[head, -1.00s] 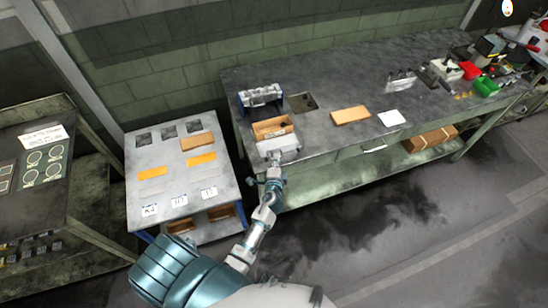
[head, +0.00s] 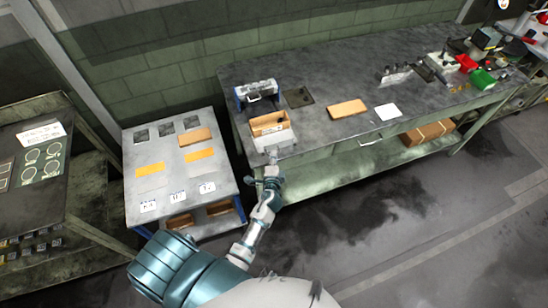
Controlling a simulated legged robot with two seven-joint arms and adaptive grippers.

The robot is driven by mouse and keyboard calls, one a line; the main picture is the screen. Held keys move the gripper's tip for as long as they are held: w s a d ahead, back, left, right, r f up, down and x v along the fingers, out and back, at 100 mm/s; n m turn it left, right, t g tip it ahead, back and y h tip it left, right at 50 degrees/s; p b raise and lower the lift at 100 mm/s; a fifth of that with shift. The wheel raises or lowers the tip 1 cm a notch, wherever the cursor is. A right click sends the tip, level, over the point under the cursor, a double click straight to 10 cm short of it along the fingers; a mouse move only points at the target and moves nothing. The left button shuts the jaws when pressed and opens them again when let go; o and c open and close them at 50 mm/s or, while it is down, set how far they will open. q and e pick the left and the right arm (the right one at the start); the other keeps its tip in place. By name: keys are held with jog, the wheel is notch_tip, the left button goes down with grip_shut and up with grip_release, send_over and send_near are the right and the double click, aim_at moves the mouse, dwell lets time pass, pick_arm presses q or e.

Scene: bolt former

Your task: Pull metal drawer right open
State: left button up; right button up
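The workbench (head: 340,75) has shallow drawers under its top. A light handle on the right drawer front (head: 370,142) shows on the bench's front side, and this drawer looks shut. My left gripper (head: 272,160) is at the bench's front edge near its left end, well to the left of that handle and apart from it. The gripper is small in the picture, and its fingers cannot be told open or shut. It partly covers the bench front there. My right gripper is not in view.
A wooden box (head: 268,122), an orange-brown block (head: 347,109) and a white card (head: 388,112) are on the bench. A grey cart (head: 215,185) stands to the left. A cardboard box (head: 428,132) is on the lower shelf. The floor before the bench is clear.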

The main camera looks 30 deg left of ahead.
pick_arm(q)
jog(key=v, duration=1.1)
jog(key=shift+s+d, duration=0.25)
jog(key=shift+s, duration=0.05)
jog(key=s+d+f+n+g+h, duration=0.1)
jog(key=s+d+f+g+h, duration=0.3)
jog(key=f, duration=0.7)
jog(key=s+d+f+n, duration=0.1)
jog(key=s+f, duration=0.4)
jog(key=f, duration=0.6)
jog(key=s+d+f+n+g+h, duration=0.1)
jog(key=s+d+f+g+h, duration=0.3)
jog(key=f, duration=0.7)
jog(key=s+a+f+n+g, duration=0.1)
jog(key=s+f, duration=0.3)
jog(key=s, duration=0.5)
jog(key=s+a+f+n+g, duration=0.2)
jog(key=s+a+f+n, duration=0.1)
jog(key=s, duration=0.6)
jog(key=s+a+f+n+g+y, duration=0.1)
jog(key=s+a+f+n+g, duration=0.1)
jog(key=s+f, duration=0.4)
jog(key=s+a, duration=0.1)
jog(key=s, duration=0.2)
jog(key=shift+a+f, duration=0.3)
jog(key=shift+f, duration=0.05)
